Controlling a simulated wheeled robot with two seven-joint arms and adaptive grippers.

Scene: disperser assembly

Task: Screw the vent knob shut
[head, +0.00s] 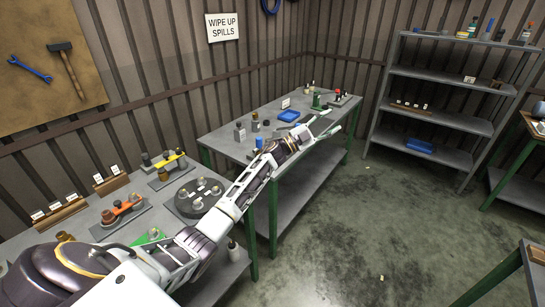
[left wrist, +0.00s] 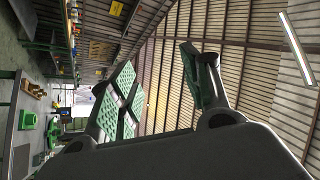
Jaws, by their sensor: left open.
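My left gripper (head: 327,122) reaches out over the front edge of the far table, near its right end. In the left wrist view its two green-padded fingers (left wrist: 162,88) are spread apart with nothing between them. I cannot pick out the vent knob for certain. A small green device (head: 316,101) stands on the far table just behind the gripper. A small stand with a red top (head: 338,93) is to its right. Both are too small to tell whether either carries the knob. My right gripper is in neither view.
The far table (head: 228,146) also holds a blue tray (head: 289,116) and small dark containers. The near table (head: 78,258) carries a round dark plate (head: 185,205) and several fixtures. A grey shelf (head: 430,115) stands at right. The floor between is open.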

